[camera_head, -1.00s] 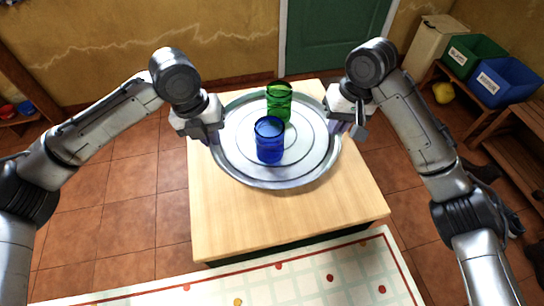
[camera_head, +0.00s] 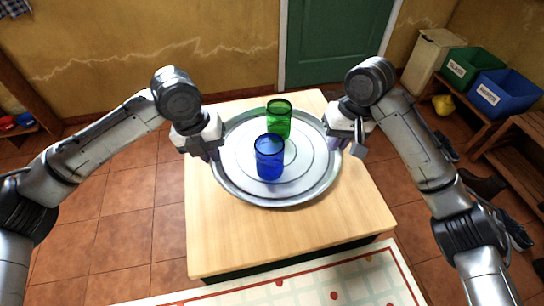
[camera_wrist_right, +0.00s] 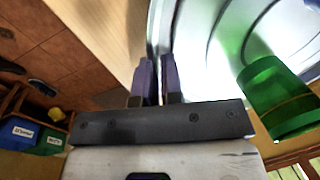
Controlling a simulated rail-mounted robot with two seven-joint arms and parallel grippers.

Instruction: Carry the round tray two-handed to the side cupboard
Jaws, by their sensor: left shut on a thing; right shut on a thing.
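The round metal tray (camera_head: 235,178) is level over the pale wooden top of a low cupboard (camera_head: 220,245); whether it touches the top is hard to tell. A blue cup (camera_head: 269,158) stands upright near its middle, and a green cup (camera_head: 279,120) stands behind it. The green cup also shows in the right wrist view (camera_wrist_right: 278,100). My left gripper (camera_head: 211,154) is shut on the tray's left rim. My right gripper (camera_head: 337,141) is shut on its right rim; its purple fingers (camera_wrist_right: 157,78) show at the rim in the right wrist view.
A counter with a checked, dotted cloth (camera_head: 300,290) lies in front. Blue (camera_head: 505,95) and green (camera_head: 470,65) labelled bins and a yellow object (camera_head: 443,105) are at the right. A green door (camera_head: 335,40) is behind. Tiled floor lies left of the cupboard.

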